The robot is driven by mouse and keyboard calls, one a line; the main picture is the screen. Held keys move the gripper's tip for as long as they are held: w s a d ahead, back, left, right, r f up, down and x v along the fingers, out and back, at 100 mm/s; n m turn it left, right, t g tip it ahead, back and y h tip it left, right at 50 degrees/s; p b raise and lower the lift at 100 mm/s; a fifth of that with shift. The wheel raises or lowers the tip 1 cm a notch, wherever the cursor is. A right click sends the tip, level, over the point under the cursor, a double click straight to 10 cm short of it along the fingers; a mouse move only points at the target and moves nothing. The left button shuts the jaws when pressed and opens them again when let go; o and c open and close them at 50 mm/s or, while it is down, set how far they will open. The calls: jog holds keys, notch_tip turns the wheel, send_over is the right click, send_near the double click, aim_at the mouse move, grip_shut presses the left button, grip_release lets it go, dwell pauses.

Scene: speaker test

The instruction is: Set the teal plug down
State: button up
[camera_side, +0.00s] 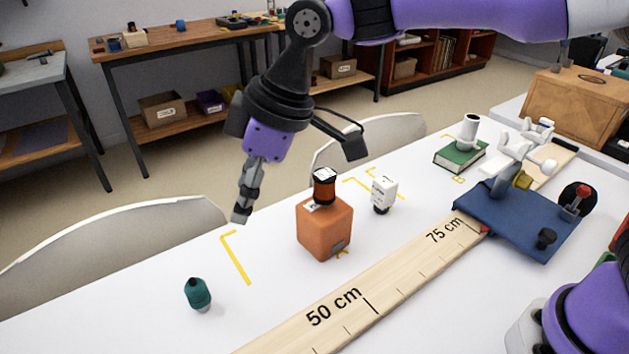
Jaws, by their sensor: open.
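The teal plug (198,294) stands upright on the white table at the lower left, with a darker top. My gripper (241,214) hangs above the table, up and to the right of the plug, clear of it. Its fingers point down and hold nothing that I can see. From this side the fingers overlap, so the gap between them is hard to see.
An orange block (325,228) with a dark-and-orange cylinder (324,186) on top stands right of my gripper. A small white block (384,193) is beyond it. A long wooden ruler (365,290) crosses the table. A blue platform (520,222) stands at right. Space around the plug is clear.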

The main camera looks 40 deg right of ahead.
jog(key=s+d+r+m+t, duration=0.1)
jog(key=d+r+m, duration=0.1)
jog(key=d, duration=0.4)
jog(key=s+d+r+m, duration=0.2)
jog(key=d, duration=0.3)
jog(key=s+d+f+m+t+h, duration=0.2)
jog(key=s+d+m, duration=0.5)
jog(key=s+d, duration=0.4)
jog(key=d+f+h, duration=0.1)
jog(key=d, duration=0.2)
jog(key=shift+s+d+m+h, duration=0.15)
jog(key=shift+d+m+h, duration=0.15)
jog(key=shift+h, duration=0.1)
